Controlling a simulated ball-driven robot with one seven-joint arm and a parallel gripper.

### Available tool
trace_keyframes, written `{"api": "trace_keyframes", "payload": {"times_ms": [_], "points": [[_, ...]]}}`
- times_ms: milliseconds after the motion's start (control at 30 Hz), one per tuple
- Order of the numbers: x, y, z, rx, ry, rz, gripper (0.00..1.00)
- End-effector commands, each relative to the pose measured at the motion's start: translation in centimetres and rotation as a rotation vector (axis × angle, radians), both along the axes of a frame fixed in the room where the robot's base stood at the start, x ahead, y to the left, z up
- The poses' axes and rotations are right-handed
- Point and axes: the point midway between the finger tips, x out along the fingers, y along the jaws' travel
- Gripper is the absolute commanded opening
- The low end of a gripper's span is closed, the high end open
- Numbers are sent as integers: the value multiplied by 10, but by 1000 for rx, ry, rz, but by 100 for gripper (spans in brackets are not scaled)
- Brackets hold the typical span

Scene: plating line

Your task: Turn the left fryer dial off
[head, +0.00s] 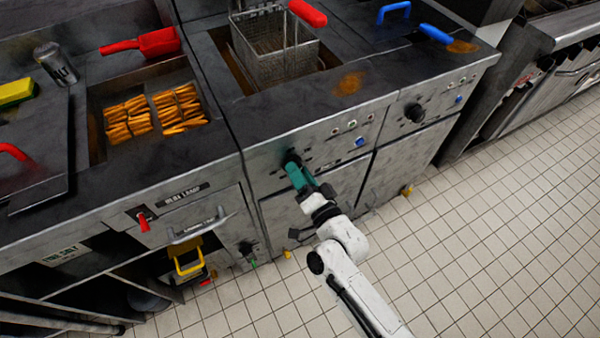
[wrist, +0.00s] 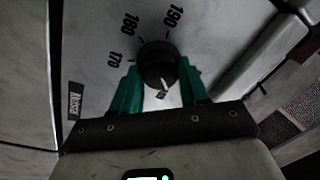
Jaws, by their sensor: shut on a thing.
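The left fryer dial (head: 291,156) is a round black knob on the front panel of the left fryer. In the wrist view the same dial (wrist: 156,58) shows the marks 170, 180 and 190 around it. A white line on it points down toward a small label that I cannot read. My gripper (head: 297,172) has teal fingers and reaches the panel from the front. In the wrist view the gripper (wrist: 159,76) is shut on the dial, one finger on each side. The fingers partly hide the dial in the head view.
A second black dial (head: 415,112) is on the right fryer's panel. A wire fry basket (head: 275,45) with a red handle sits above. A drawer handle (head: 198,226) sticks out at left. The tiled floor (head: 480,220) at right is clear.

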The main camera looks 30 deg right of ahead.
Motion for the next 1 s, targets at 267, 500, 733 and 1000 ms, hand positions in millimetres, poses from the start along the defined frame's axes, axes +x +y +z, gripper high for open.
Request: {"api": "trace_keyframes", "payload": {"times_ms": [267,500,733,1000], "points": [[0,1,1,-261,2,2,13],[0,1,1,-478,3,3,13],[0,1,1,-641,3,3,13],[0,1,1,-757,3,3,13]]}}
